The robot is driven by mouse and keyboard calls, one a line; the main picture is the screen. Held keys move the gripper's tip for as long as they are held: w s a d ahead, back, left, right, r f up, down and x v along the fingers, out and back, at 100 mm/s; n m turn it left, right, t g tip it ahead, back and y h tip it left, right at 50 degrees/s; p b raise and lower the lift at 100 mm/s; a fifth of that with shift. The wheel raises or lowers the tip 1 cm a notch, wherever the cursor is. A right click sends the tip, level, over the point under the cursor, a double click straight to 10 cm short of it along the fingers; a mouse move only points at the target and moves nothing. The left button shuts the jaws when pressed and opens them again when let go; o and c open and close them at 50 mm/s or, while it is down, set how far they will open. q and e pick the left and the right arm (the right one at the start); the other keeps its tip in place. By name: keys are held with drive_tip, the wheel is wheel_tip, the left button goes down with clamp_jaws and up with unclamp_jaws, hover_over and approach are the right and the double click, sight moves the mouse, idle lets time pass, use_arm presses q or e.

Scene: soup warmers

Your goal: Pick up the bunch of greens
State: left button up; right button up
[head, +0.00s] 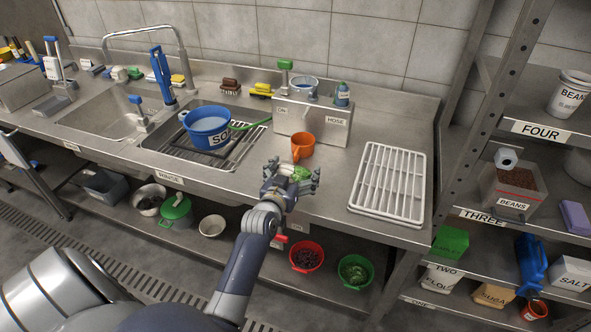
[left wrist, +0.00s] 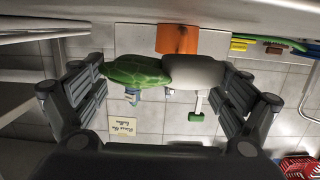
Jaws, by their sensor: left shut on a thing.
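The bunch of greens has green leaves and a thick pale stalk; it shows in the left wrist view (left wrist: 140,70), lying crosswise between the fingers. In the head view a bit of the green bunch (head: 300,173) shows between the fingers, the rest hidden by them. My left gripper (head: 291,182) is shut on the bunch, at the front edge of the steel counter, just in front of the orange mug (head: 302,146). In the left wrist view its fingers (left wrist: 160,95) hold the bunch at both ends. My right gripper is not in view.
A white drying rack (head: 389,185) stands on the counter to the right. A blue pot (head: 207,127) sits on the sink grate to the left. A steel box (head: 312,119) stands behind the mug. Red (head: 306,256) and green (head: 355,271) colanders are on the shelf below.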

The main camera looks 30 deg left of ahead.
use_arm(q)
drive_tip(key=d+p+v, duration=0.2)
drive_tip(key=p+v, duration=0.5)
drive_tip(key=v, duration=0.9)
drive_tip(key=shift+w+f+p, duration=0.2)
drive_tip(key=shift+f+p, duration=0.15)
drive_tip(key=shift+d, duration=0.15)
